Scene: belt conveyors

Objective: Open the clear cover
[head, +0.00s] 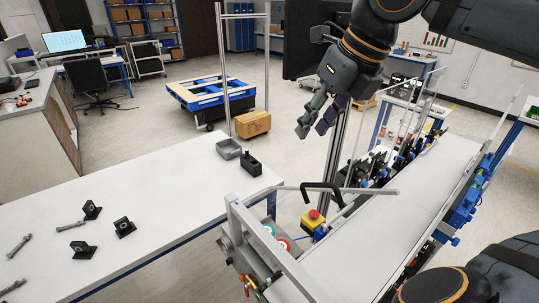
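My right gripper (312,130) hangs in the air above and to the left of the conveyor. Its two fingers, one grey-green and one purple, are a little apart with nothing seen between them. A black handle (322,187) sits at the near end of the conveyor, by a light grey bar, below the gripper and apart from it. Clear panels (403,118) in thin frames stand along the conveyor's far left side. Which clear surface belongs to the handle is hard to tell. My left gripper is out of view.
The conveyor belt (400,215) runs away to the upper right and looks empty. A red and yellow emergency button (313,218) sits by its near end. A white table (165,195) with several black brackets and bolts stands on the left. A cardboard box (253,123) is on the floor.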

